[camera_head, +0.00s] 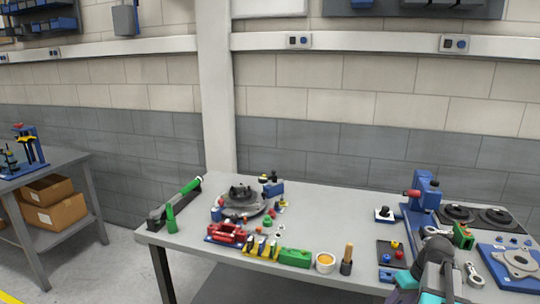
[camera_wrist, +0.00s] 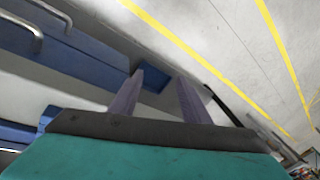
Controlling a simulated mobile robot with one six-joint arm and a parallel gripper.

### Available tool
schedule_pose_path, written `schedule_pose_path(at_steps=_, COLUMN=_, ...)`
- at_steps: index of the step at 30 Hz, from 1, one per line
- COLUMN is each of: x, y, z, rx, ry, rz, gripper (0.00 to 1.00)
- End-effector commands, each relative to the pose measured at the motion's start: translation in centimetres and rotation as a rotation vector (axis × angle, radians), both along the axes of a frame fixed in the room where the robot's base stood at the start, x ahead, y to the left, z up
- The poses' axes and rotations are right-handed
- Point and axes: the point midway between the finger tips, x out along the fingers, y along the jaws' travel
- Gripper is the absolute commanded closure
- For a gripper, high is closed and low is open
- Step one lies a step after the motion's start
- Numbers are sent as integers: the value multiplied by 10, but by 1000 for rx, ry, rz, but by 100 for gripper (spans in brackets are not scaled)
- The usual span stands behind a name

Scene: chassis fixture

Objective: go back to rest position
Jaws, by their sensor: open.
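My gripper (camera_wrist: 160,80) shows in the wrist view as two purple-grey fingers standing apart above a dark bar and a teal body. It is open, with nothing between the fingers. Behind it are blue panels and a pale floor with yellow lines. In the head view part of my arm, grey and teal, rises at the lower right over the front of the workbench (camera_head: 330,280). The fingers cannot be made out there.
On the workbench stand a blue press (camera_head: 420,205), a blue fixture plate (camera_head: 510,262), a round grey fixture (camera_head: 243,200), a red part (camera_head: 227,233), a green block (camera_head: 295,257) and a cup (camera_head: 325,262). A second table (camera_head: 60,165) with boxes (camera_head: 52,205) is at left.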

Motion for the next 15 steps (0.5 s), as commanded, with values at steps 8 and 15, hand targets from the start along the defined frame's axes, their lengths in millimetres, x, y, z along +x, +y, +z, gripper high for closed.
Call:
schedule_pose_path(at_steps=8, x=-6, y=69, z=-71, rx=39, ry=106, rz=88, gripper=57)
schedule_pose_path(at_steps=15, x=-23, y=122, z=-126, rx=55, ry=194, rz=146, gripper=57)
